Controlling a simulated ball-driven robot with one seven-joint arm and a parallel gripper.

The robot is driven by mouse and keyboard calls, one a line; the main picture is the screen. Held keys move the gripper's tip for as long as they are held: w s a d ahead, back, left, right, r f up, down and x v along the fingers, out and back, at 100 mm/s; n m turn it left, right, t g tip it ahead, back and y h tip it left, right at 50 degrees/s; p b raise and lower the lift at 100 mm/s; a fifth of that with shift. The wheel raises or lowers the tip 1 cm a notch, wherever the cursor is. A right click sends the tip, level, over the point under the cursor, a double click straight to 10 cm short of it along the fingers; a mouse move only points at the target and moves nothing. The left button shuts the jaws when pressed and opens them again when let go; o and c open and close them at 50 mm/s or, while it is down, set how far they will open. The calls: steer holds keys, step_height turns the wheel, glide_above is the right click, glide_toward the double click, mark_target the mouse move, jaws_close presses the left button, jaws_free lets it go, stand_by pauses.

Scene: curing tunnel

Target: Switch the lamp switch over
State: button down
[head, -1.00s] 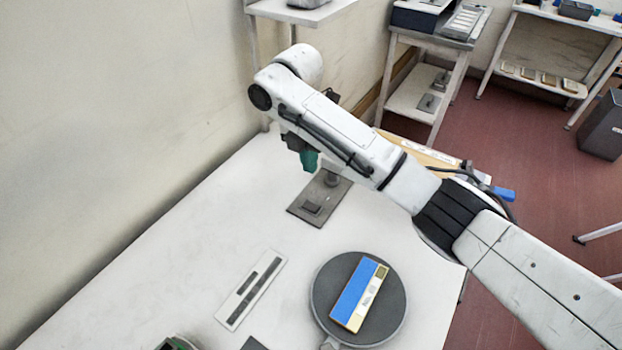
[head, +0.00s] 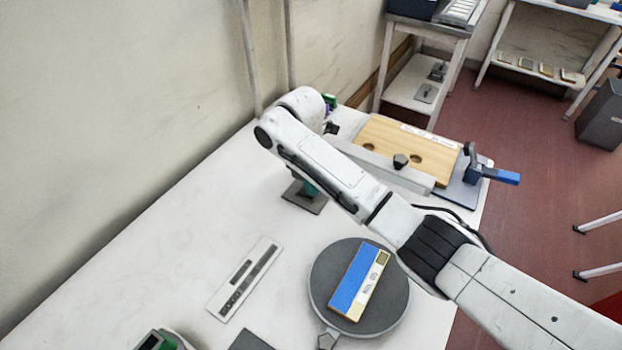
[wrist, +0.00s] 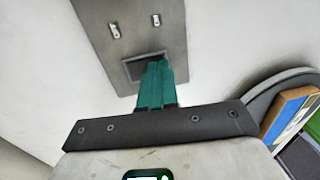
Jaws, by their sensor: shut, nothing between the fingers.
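The lamp switch is a grey plate (head: 301,202) lying on the white table near the wall, mostly hidden by my arm in the head view. In the wrist view the plate (wrist: 110,50) shows two small metal fittings at its far end and a dark-framed rectangular switch opening (wrist: 133,68). My gripper's green fingers (wrist: 156,66) are shut together with nothing between them, and their tips overlap the right part of that opening. I cannot tell whether they touch it. In the head view the green of my gripper (head: 309,188) shows just above the plate.
A round dark turntable (head: 320,300) bears a blue and yellow box (head: 358,282) at the front right. A slotted strip (head: 244,280) lies left of it. A wooden board (head: 440,150) with a blue-handled clamp (head: 500,175) is behind.

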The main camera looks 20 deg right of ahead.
steer(key=shift+f+t, duration=0.2)
steer(key=shift+t, duration=0.1)
stand_by(0.4)
steer(key=shift+w+a+r, duration=0.25)
steer(key=shift+w+a, duration=0.2)
steer(key=shift+w, duration=0.15)
